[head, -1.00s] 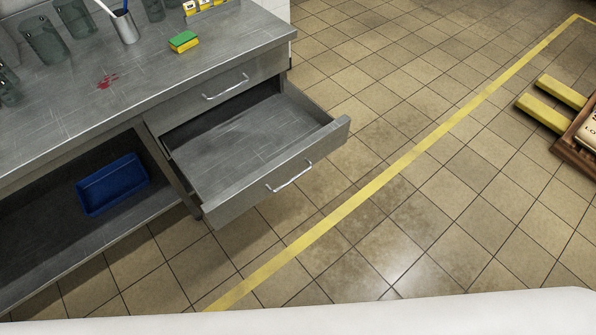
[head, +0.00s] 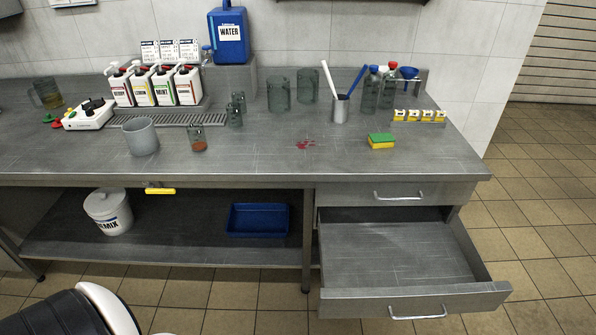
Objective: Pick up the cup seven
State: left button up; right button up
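Several cups stand on the steel counter (head: 260,165), and I see no number that tells which is cup seven. A grey opaque cup (head: 141,137) is at the front left. A small clear cup with brown contents (head: 198,139) stands right of it. Two small glass cups (head: 236,112) are behind. Two larger glass vessels (head: 279,95) (head: 307,86) stand near the back wall. A glass mug with yellowish contents (head: 47,94) is at the far left. Neither gripper is in view; only a black and white part, seemingly mine, shows at bottom left.
An open, empty drawer (head: 400,255) juts out at right. A sponge (head: 381,141), a red stain (head: 305,144) and a utensil holder (head: 340,110) are on the counter. Pump bottles (head: 155,88) and a blue water container (head: 229,36) stand behind. A blue tray (head: 258,236) and white bucket (head: 107,212) sit below.

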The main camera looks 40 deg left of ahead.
aim_at(197, 140)
jog(key=j+u, duration=0.1)
jog(key=u, duration=0.75)
jog(key=j+u, duration=0.15)
jog(key=u, duration=0.25)
jog(key=j+u, duration=0.1)
jog(key=u, duration=0.3)
jog(key=i+j, duration=0.1)
